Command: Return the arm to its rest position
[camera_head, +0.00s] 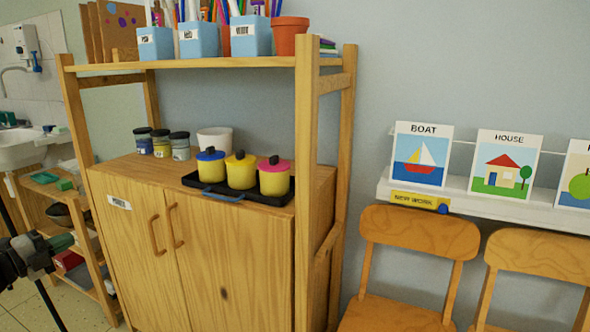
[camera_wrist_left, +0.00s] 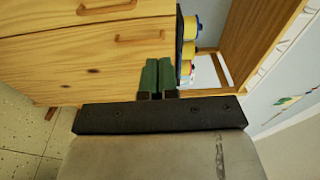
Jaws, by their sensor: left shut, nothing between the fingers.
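My left gripper (camera_wrist_left: 158,78) shows in the left wrist view with its two green fingers side by side, shut and empty. The fingers point toward the wooden cabinet (camera_wrist_left: 50,60), which appears turned on its side there. No object is between them. My right gripper is in neither view.
The cabinet also shows in the head view (camera_head: 225,265). On it, a black tray (camera_head: 205,188) holds three yellow pots with coloured lids, beside several dark-lidded jars (camera_head: 161,143) and a white container (camera_head: 214,140). Wooden chairs (camera_head: 420,232) stand right; tiled floor shows lower left.

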